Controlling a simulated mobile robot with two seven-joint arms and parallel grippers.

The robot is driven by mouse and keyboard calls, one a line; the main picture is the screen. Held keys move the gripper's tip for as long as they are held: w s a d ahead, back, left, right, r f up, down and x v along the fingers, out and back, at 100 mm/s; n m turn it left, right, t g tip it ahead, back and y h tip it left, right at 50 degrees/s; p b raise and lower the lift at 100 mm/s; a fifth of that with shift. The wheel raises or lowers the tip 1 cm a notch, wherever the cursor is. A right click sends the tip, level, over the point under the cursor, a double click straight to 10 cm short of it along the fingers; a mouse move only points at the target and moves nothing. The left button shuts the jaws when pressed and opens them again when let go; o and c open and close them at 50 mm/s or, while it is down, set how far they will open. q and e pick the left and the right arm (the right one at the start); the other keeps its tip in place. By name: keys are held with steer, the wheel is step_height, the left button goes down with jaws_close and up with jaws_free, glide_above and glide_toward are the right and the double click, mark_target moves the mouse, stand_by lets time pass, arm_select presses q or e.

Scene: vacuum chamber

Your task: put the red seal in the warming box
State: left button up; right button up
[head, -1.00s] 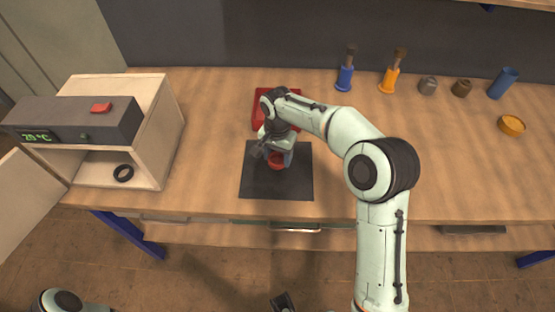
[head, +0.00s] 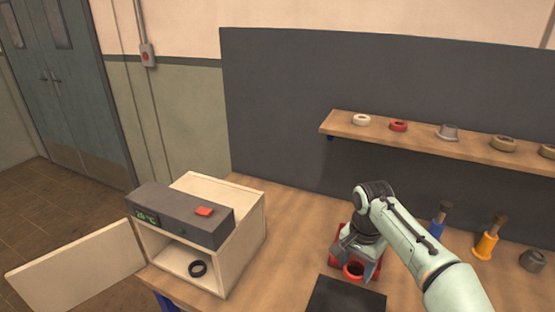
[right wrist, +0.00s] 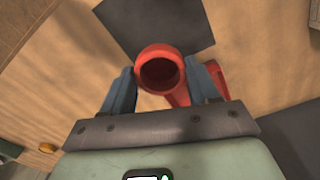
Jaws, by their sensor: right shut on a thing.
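My right gripper (head: 355,270) is shut on a red ring-shaped piece (right wrist: 161,70), hollow in the middle, which looks like the red seal. The right wrist view shows it between the two blue-grey fingers (right wrist: 164,88). It appears held above the table by the dark mat (head: 345,296). The warming box (head: 251,238) stands to the left on the table, apart from the gripper. Its door (head: 78,270) is swung open to the left, and a black ring (head: 198,268) lies inside. My left gripper is out of view.
A red tray (head: 337,243) sits partly hidden behind my right gripper. Blue (head: 438,222) and orange (head: 487,243) handled tools stand to the right. A shelf (head: 440,145) behind holds several rings and fittings, including a red ring (head: 398,126). Table between box and gripper is clear.

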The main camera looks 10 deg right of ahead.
steer(key=a+f+n, duration=0.2)
steer(key=f+n, duration=0.1)
steer(key=f, duration=0.1)
steer(key=w+a+f+n+p, duration=0.1)
steer(key=a+f+n, duration=0.2)
steer(key=f, duration=0.2)
steer(key=a+f+n+p, duration=0.1)
steer(key=a+f+n, duration=0.1)
steer(key=f+n, duration=0.1)
steer(key=shift+w+a+f+n, duration=0.15)
steer(key=shift+a+f+n, duration=0.05)
steer(key=shift+f, duration=0.25)
steer(key=shift+w+a+f+n, duration=0.15)
steer(key=shift+f+n, duration=0.05)
steer(key=shift+f, duration=0.2)
steer(key=shift+a+f, duration=0.15)
steer(key=shift+f, duration=0.15)
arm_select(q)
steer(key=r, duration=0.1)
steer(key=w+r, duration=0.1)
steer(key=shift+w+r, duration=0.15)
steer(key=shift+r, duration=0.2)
